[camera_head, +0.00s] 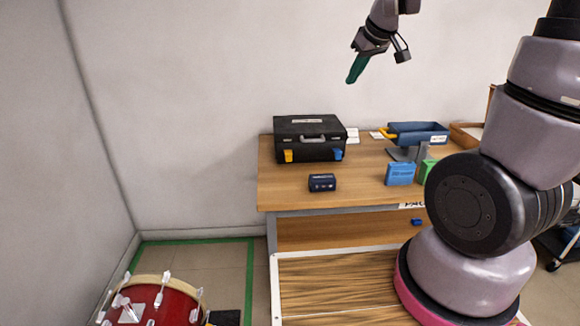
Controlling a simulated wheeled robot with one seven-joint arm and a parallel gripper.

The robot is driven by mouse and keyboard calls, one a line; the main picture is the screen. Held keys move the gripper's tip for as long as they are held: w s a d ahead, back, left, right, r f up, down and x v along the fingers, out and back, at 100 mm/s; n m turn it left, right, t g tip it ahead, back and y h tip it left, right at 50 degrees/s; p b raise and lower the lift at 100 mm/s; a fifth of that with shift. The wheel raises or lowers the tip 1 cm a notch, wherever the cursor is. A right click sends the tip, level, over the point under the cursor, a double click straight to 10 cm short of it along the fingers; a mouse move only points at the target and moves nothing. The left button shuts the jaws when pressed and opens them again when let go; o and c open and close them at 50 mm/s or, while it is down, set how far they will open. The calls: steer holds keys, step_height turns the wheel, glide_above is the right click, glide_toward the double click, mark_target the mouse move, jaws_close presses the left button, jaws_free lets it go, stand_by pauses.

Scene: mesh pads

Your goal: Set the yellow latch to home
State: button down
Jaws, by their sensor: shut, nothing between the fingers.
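The yellow latch (288,156) is on the front left of a black case (290,128) that stands on the wooden table. A blue latch (338,154) is on the front right of the same case. The case lid looks closed; the exact position of the yellow latch is too small to tell. My gripper (355,72) is high above the table, in front of the wall, up and right of the case. It points down with its green fingers together and holds nothing. It is well apart from the latch.
A small dark blue box (322,182) lies in front of the case. A blue box (400,173) and a green box (425,171) stand to the right. A blue tray (416,132) on a stand is behind them. The table's (285,197) left front is clear. A red drum (160,300) stands on the floor.

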steer(key=w+a+f+n+h, duration=0.25)
steer(key=w+f+n, duration=0.45)
steer(key=w+f, duration=0.4)
steer(key=n+t, duration=0.5)
steer(key=n, duration=1.8)
glide_toward(288, 156)
step_height(288, 156, down, 3)
steer(key=s+d, duration=0.2)
steer(key=shift+a+f+n+y, duration=0.15)
steer(key=shift+a+n+y, duration=0.25)
steer(key=shift+n, duration=0.1)
steer(key=shift+w, duration=0.1)
steer(key=x, duration=1)
